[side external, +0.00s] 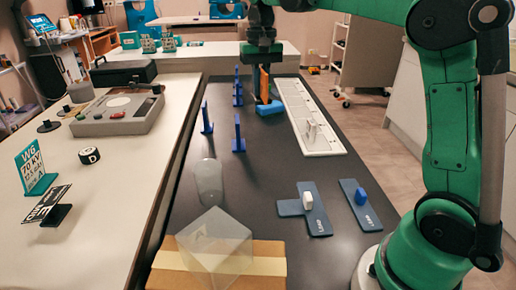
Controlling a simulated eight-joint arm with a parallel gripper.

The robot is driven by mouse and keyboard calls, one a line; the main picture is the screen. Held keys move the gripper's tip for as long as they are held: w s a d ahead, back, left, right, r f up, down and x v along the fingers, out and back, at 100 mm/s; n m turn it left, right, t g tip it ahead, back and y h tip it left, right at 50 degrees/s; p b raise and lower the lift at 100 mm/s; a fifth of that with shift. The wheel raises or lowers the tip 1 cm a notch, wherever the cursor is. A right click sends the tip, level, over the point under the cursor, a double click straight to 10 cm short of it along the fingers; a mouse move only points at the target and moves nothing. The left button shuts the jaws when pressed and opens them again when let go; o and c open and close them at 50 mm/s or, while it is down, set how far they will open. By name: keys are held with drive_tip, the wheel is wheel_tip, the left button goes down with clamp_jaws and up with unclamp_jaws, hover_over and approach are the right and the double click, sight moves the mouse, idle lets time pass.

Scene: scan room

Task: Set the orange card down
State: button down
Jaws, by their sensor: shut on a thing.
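The orange card (264,86) stands upright at the far part of the dark table (270,170). My gripper (263,68) points down and is shut on the card from above. The fingers partly hide the card. A blue block (270,108) lies right by the card's lower end. I cannot tell whether the card touches the block or the table.
Blue upright posts (239,134) stand left of the card. A white slotted rail (308,118) lies to the right. Nearer are a clear cylinder (209,182), a clear box (214,245) and blue plates (316,209). The table's middle is mostly bare.

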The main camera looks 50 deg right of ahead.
drive_tip(key=s+a+f+n, duration=0.3)
drive_tip(key=a+n, duration=0.4)
drive_tip(key=a, duration=0.2)
drive_tip(key=shift+s+a, duration=0.15)
drive_tip(key=shift+a, duration=0.15)
wheel_tip(320, 180, up, 3)
drive_tip(key=m, duration=0.9)
hover_over(280, 186)
wheel_tip(280, 186, down, 15)
drive_tip(key=shift+f, duration=2.3)
drive_tip(key=shift+f, duration=0.15)
